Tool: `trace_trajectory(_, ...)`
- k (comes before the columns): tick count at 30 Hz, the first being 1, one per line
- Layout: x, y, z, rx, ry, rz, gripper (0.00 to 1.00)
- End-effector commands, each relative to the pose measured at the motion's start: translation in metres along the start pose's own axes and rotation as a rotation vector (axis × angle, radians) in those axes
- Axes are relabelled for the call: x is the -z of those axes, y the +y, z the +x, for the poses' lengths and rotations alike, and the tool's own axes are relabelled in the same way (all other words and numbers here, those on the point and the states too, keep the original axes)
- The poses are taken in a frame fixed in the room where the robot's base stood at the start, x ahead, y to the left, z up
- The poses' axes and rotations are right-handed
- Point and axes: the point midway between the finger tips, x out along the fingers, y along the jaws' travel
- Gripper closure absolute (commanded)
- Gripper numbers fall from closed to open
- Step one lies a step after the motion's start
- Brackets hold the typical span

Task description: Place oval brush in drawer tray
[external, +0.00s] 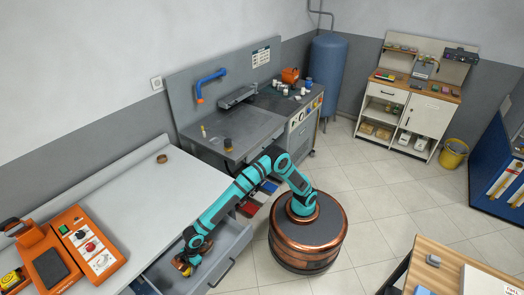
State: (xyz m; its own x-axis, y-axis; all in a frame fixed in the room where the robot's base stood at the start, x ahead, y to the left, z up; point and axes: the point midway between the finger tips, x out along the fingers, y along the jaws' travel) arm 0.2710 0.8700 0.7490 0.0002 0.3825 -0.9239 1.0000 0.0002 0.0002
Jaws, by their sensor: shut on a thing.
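My arm reaches left from its round base, and my gripper (184,264) points down into an open grey drawer (222,262) under the long white-topped counter. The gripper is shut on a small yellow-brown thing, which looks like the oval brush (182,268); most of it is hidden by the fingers. The gripper is inside the drawer's outline in the picture. I cannot tell whether the brush touches the drawer floor. The tray inside the drawer cannot be made out clearly.
An orange machine (90,245) stands on the counter (125,205) left of the drawer. A brown ring (162,158) lies at the counter's back. A grey workbench (235,132) stands behind my arm. Red and blue things (263,190) sit below it. The tiled floor right of my base is clear.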

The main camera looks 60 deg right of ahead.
Motion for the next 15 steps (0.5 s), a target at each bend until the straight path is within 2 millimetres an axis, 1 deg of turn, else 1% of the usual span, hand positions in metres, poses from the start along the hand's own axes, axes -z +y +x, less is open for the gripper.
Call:
trace_trajectory(4, -0.0009, 0.0000, 0.0022, 0.000, 0.000, 0.000, 0.88)
trace_trajectory(5, -0.0011, 0.0000, 0.0025, 0.000, 0.000, 0.000, 0.62)
trace_trajectory(6, -0.0009, 0.0000, 0.0022, 0.000, 0.000, 0.000, 0.54)
trace_trajectory(8, -0.0009, 0.0000, 0.0022, 0.000, 0.000, 0.000, 0.42)
trace_trajectory(15, -0.0009, 0.0000, 0.0021, 0.000, 0.000, 0.000, 0.42)
